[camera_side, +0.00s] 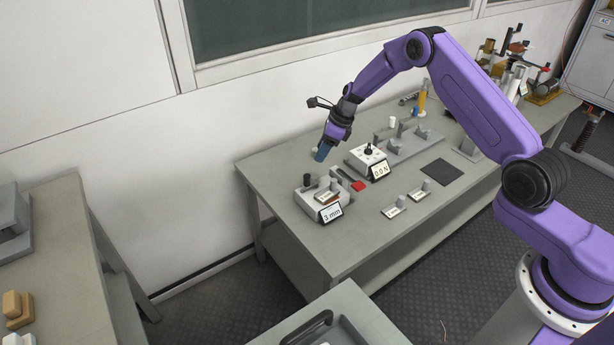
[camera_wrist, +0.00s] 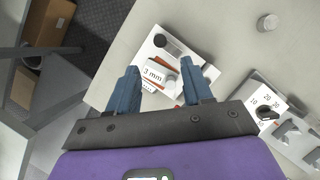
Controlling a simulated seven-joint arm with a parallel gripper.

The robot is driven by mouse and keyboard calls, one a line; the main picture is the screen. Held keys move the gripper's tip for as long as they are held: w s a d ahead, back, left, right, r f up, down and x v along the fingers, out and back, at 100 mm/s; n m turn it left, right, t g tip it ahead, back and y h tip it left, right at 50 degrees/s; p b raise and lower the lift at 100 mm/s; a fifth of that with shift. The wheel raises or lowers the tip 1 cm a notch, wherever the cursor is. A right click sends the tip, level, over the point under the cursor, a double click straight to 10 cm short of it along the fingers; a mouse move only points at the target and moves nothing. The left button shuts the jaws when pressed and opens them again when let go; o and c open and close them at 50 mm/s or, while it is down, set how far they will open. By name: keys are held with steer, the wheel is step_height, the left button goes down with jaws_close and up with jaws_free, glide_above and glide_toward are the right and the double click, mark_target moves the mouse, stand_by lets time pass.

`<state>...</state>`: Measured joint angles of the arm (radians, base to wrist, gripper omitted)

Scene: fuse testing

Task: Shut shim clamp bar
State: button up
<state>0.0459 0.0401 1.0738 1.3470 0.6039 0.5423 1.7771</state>
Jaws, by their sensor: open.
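The shim clamp unit (camera_side: 308,204) is a light box with a dark upright knob and grey posts, at the left part of the bench. Its tilted card (camera_side: 331,213) reads 3 mm. In the wrist view the same unit (camera_wrist: 148,50) lies ahead of and between my fingers, with a round black knob (camera_wrist: 167,43), the 3 mm label and thin orange-red edges. I cannot clearly pick out the clamp bar or tell its position. My gripper (camera_side: 321,154) has blue fingers, is open and empty, and hangs above and behind the unit. It also shows in the wrist view (camera_wrist: 160,68).
A second box with a dial (camera_side: 368,160) and a 0.0 N card (camera_side: 379,171) stands to the right. A red piece (camera_side: 358,186) lies between the boxes. Two small holders (camera_side: 395,208) and a dark mat (camera_side: 441,172) lie nearer the front edge. A grey cylinder (camera_wrist: 267,23) stands apart.

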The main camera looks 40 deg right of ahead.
mark_target(307, 176)
steer(key=x, duration=1.2)
steer(key=shift+a+f, duration=0.1)
steer(key=shift+f, duration=0.05)
jaws_close()
